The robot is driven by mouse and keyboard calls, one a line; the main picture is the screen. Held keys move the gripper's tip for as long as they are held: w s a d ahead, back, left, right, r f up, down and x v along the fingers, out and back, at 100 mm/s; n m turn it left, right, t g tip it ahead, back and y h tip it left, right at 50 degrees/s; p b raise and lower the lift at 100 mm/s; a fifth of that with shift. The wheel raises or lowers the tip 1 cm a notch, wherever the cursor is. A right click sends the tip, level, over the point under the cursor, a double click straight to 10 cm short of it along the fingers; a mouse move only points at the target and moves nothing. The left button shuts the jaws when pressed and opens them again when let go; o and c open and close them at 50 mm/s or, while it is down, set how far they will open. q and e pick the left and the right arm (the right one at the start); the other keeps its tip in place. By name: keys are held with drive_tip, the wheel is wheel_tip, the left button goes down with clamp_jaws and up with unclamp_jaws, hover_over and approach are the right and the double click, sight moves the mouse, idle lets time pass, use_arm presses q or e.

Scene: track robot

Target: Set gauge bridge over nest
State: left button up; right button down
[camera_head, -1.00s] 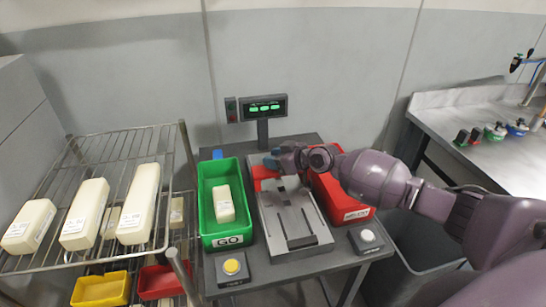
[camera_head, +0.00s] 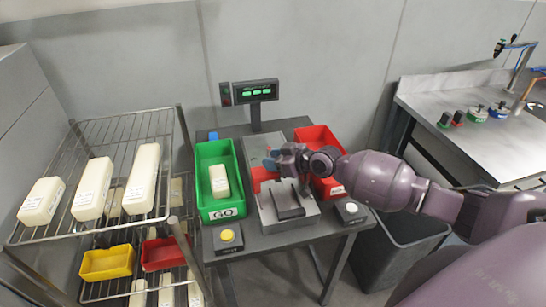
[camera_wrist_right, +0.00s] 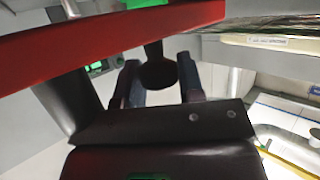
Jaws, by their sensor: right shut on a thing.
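The gauge bridge (camera_head: 261,176) is a red piece above the middle of the grey fixture plate. In the right wrist view it is a long red beam (camera_wrist_right: 120,38) across the top. My right gripper (camera_head: 272,163) is shut on its dark round handle (camera_wrist_right: 158,73), which shows between the two fingers. The nest (camera_head: 304,212) is the grey plate with dark slots and a dark bar on the table. The arm and gripper hide part of it. I cannot tell whether the bridge touches the plate. My left gripper is not in view.
A green GO bin (camera_head: 208,206) holding a pale block (camera_head: 219,182) stands left of the plate, a red bin (camera_head: 318,138) right. Yellow (camera_head: 228,236) and white (camera_head: 351,208) button boxes sit in front. A display (camera_head: 256,91) stands behind. A wire rack (camera_head: 118,130) is at left.

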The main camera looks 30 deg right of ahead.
drive_tip(key=shift+s, duration=0.1)
drive_tip(key=c, duration=1.2)
unclamp_jaws()
drive_tip(key=shift+f, duration=0.1)
drive_tip(key=o, duration=0.4)
drive_tip(key=shift+s, duration=0.2)
drive_tip(key=shift+w, duration=0.1)
drive_tip(key=v, duration=1.1)
drive_tip(key=shift+b, duration=0.3)
drive_tip(key=shift+w, duration=0.1)
